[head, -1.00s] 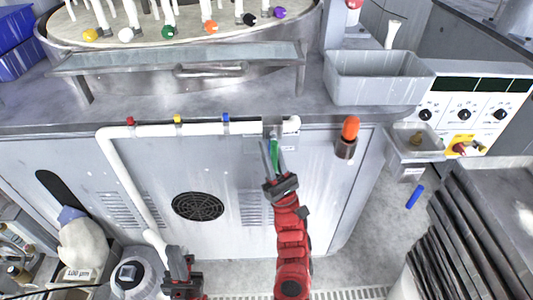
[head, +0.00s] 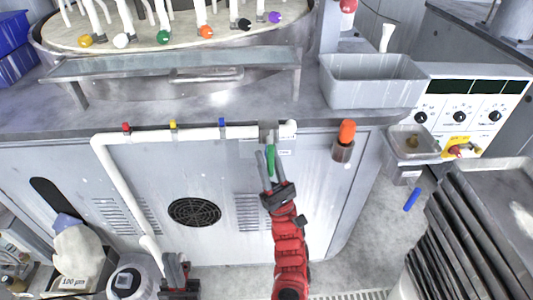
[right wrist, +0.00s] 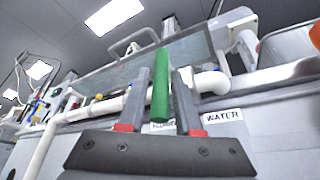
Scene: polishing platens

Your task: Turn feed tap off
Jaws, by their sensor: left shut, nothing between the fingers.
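The feed tap's green lever (head: 270,160) hangs down below the right end of the white pipe on the cabinet front. In the right wrist view the lever (right wrist: 160,85) stands between my two fingers, with gaps showing on both sides. My right gripper (head: 272,157) is open around the lever from below, and its fingers (right wrist: 168,98) look apart from it. A "WATER" label (right wrist: 222,116) shows right of the fingers; another label behind the lever is mostly hidden. My left gripper (head: 178,272) is shut and empty, low at the left near the floor.
The white pipe (head: 195,133) carries red, yellow and blue taps to the left. An orange-topped fitting (head: 345,140) sticks out to the right of the lever. A grey tray (head: 375,82) stands on the counter above. A vent (head: 194,212) lies lower left.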

